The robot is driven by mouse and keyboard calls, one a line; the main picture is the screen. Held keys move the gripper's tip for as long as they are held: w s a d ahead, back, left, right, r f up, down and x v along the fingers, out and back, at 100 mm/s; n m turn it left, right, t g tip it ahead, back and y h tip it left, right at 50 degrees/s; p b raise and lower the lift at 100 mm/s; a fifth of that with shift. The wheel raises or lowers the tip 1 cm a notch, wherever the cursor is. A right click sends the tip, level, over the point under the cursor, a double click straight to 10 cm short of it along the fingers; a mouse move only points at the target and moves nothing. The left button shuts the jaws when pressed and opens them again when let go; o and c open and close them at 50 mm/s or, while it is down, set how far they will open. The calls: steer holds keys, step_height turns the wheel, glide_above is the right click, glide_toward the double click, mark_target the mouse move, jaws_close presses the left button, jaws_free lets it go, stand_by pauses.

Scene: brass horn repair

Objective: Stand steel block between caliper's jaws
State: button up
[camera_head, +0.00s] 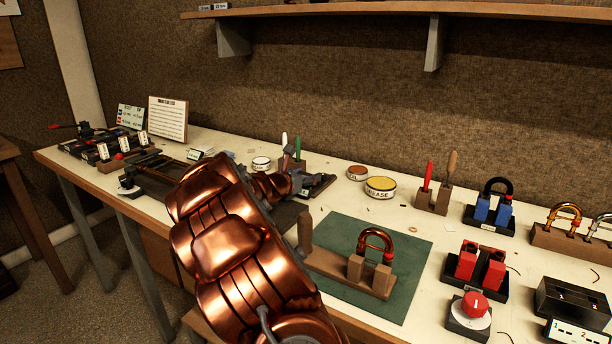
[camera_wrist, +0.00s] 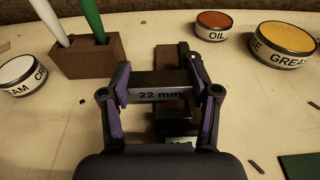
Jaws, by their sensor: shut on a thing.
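My gripper (camera_wrist: 160,98) is shut on a steel block (camera_wrist: 160,87) marked "22 mm", held level across the fingers in the wrist view. Behind and below the block is a dark tool with a brown strip, which looks like the caliper (camera_wrist: 188,62); a small greenish display (camera_wrist: 181,143) shows under the block. The block hides much of this tool, so I cannot tell whether it touches the jaws. In the head view my gripper (camera_head: 296,182) is beside the dark tool (camera_head: 319,185), and the block cannot be made out there.
A grease tin (camera_head: 380,188) and an oil tin (camera_head: 357,173) stand to the right. A green mat (camera_head: 410,262) lies in front, bearing a wooden horn stand.

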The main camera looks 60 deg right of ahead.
steer(key=shift+r+p, duration=0.85)
steer(key=shift+p, duration=0.05)
steer(key=shift+p, duration=0.3)
stand_by(1.3)
steer(key=shift+f, duration=0.15)
steer(key=shift+f+b, duration=0.7)
steer(key=shift+f, duration=0.1)
steer(key=shift+r, duration=0.1)
steer(key=shift+r, duration=0.1)
steer(key=shift+r+p, duration=0.75)
steer(key=shift+p, duration=0.15)
steer(key=shift+r, duration=0.1)
stand_by(0.3)
